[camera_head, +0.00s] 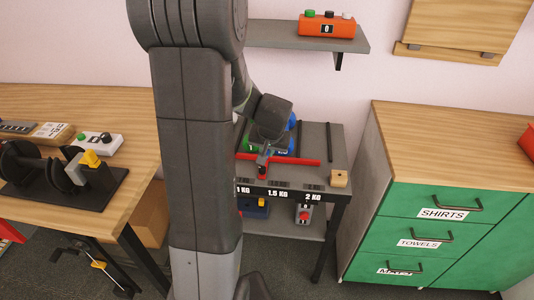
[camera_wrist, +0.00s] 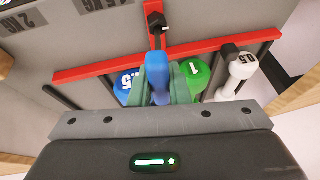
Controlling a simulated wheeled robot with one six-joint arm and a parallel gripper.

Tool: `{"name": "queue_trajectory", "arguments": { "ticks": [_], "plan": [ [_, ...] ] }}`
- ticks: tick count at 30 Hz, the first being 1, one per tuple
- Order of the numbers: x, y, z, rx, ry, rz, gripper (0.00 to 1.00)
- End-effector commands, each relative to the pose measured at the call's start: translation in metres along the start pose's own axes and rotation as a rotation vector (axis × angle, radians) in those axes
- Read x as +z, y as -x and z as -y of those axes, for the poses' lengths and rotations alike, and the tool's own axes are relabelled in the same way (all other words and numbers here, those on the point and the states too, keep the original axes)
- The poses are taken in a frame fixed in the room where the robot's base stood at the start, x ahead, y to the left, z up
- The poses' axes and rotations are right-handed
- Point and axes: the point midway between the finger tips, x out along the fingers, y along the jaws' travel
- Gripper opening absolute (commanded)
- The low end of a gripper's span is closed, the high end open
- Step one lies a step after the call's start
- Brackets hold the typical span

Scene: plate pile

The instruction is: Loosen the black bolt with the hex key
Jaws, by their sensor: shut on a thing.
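My gripper (camera_wrist: 158,98) is shut on a blue handle, which I take for the hex key (camera_wrist: 158,72); in the head view my gripper (camera_head: 266,146) is over the small grey table. A short dark shaft runs from the handle towards a black bolt (camera_wrist: 155,20) on a red bar. Whether the key's tip sits in the bolt I cannot tell. The red bar (camera_wrist: 95,70) crosses in front of the weights; it also shows in the head view (camera_head: 305,161). The bolt cannot be made out clearly in the head view.
Behind the bar are blue (camera_wrist: 124,86), green (camera_wrist: 192,74) and white (camera_wrist: 240,68) weights. A wooden block (camera_head: 339,179) sits at the table's front right corner. A desk (camera_head: 120,105) stands left and a green drawer cabinet (camera_head: 440,225) stands right, close to the table.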

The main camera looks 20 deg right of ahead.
Motion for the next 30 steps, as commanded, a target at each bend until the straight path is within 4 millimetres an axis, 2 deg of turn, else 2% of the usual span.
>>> {"name": "queue_trajectory", "arguments": {
  "ticks": [17, 26, 30],
  "plan": [
    [0.0005, -0.0045, 0.0029, -0.096, 0.225, 0.041, 0.0],
    [-0.0006, -0.006, 0.0054, -0.176, 0.415, 0.076, 0.0],
    [-0.002, -0.0064, 0.0072, -0.232, 0.551, 0.098, 0.0]
  ]
}}
